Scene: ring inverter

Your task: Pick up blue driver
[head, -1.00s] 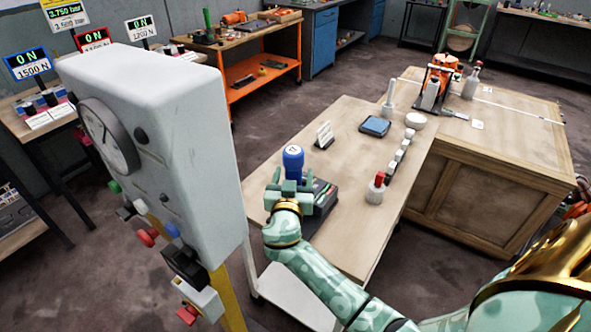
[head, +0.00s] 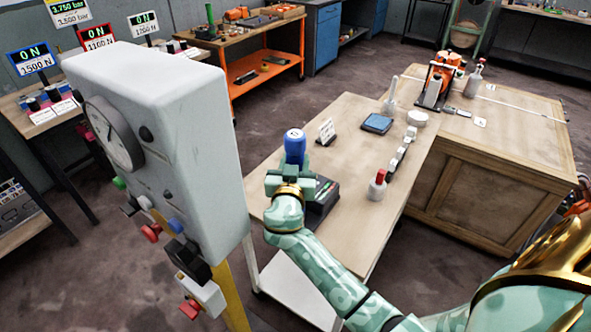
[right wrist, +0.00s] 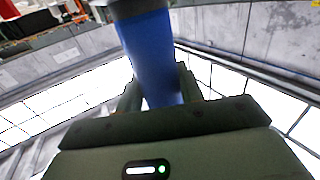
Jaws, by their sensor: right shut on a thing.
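The blue driver (head: 295,148) stands upright in the head view, at the left end of the wooden table. My right gripper (head: 291,180) is shut on it, just above or beside a dark box-shaped holder (head: 322,196). In the right wrist view the driver's blue body (right wrist: 152,62) is between the two fingers (right wrist: 160,92), with a dark end at the top of the picture. The driver's lower end is hidden behind my gripper, so I cannot tell whether it touches the holder. My left gripper is not in view.
A tall grey cabinet with a gauge (head: 155,140) stands close on the left. On the table (head: 345,235) are a small sign (head: 326,132), a blue-topped scale (head: 377,123) and a red-capped bottle (head: 377,186). A wooden crate bench (head: 480,185) adjoins at the right.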

